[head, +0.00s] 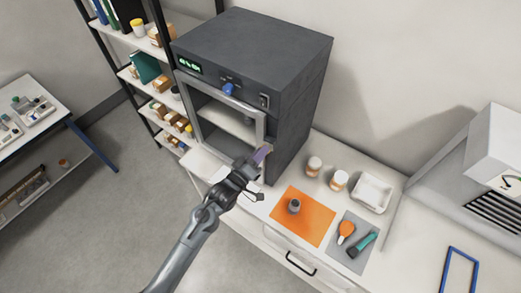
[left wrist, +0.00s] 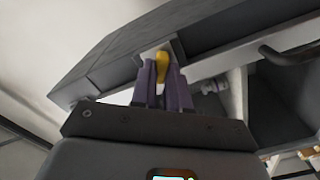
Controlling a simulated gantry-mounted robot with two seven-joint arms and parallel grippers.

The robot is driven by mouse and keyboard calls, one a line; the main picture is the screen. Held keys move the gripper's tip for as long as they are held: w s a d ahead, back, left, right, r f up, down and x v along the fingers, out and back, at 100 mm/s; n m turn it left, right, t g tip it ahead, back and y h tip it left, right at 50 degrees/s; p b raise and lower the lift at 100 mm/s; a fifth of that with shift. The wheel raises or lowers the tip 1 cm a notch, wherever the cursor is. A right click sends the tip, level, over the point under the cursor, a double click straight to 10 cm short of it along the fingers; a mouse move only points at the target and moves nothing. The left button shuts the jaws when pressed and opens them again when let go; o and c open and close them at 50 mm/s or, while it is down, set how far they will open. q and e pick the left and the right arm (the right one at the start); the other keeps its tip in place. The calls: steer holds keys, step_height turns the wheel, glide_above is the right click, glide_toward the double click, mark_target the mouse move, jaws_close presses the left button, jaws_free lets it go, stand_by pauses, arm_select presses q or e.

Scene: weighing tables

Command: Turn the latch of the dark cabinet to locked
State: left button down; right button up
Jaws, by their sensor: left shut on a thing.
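The dark cabinet (head: 285,70) stands on the white bench, with a light-framed glass front, a green display, a blue knob (head: 228,89) and a switch on its upper front. My left gripper (head: 262,153) is at the right edge of the cabinet's front, low down. In the left wrist view its purple fingers (left wrist: 162,88) are shut on a yellow latch (left wrist: 162,66) mounted on the dark cabinet face (left wrist: 110,62). The fingers and arm hide the latch in the head view. The latch's exact angle is hard to tell. My right gripper is out of view.
To the right of the cabinet are an orange mat (head: 312,228) with a small grey object, two jars (head: 339,180), a white tray (head: 387,191) and a grey mat (head: 356,258) with tools. A shelf rack (head: 130,72) stands to the left.

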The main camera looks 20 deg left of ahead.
arm_select(q)
steer(key=shift+f+n+p, duration=0.1)
steer(key=shift+n+p, duration=1.65)
steer(key=shift+n, duration=1.75)
steer(key=c, duration=1.1)
jaws_free()
steer(key=shift+b+v, duration=1.15)
steer(key=shift+v, duration=4.25)
